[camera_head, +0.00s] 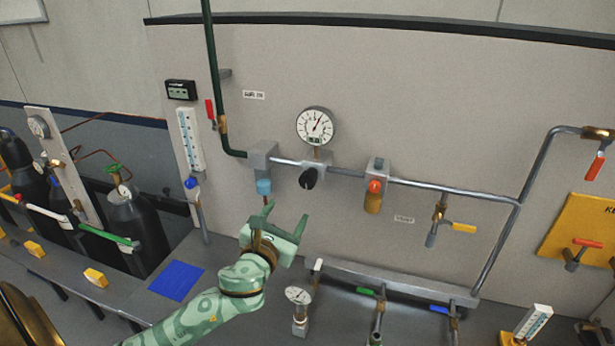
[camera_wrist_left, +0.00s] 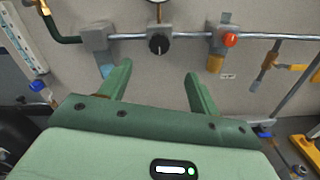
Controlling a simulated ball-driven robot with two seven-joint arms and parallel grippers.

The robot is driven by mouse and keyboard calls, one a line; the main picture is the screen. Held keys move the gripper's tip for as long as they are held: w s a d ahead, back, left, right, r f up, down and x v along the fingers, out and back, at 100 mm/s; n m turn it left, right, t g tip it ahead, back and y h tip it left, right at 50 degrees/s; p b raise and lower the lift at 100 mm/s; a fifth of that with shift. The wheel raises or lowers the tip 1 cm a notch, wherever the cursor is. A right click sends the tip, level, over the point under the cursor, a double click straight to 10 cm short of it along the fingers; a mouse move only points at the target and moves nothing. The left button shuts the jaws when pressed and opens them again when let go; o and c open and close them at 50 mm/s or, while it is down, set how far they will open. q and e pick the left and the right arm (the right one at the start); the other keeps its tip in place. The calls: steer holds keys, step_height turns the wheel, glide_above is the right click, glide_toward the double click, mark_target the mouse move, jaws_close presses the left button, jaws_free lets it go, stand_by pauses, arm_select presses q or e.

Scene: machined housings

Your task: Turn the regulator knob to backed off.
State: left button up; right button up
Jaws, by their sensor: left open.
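The regulator knob (camera_head: 308,179) is black and sits on a grey block on the wall pipe, below a round dial gauge (camera_head: 316,126). My left gripper (camera_head: 284,217) is green, open and empty. It is below and left of the knob in the head view, apart from it. In the left wrist view its fingers (camera_wrist_left: 158,76) are spread wide. My right gripper is not in view.
A blue-cupped filter block (camera_head: 263,170) is left of the knob, and a block with a red knob and amber body (camera_head: 375,188) is right. A small gauge (camera_head: 299,297) stands on the bench below. A blue mat (camera_head: 176,280) lies left. The wall around the knob is clear.

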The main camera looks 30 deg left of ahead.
mark_target(307, 182)
arm_select(q)
steer(key=x, duration=1.5)
steer(key=shift+w+a+f, duration=0.2)
steer(key=shift+w, duration=0.15)
steer(key=c, duration=1)
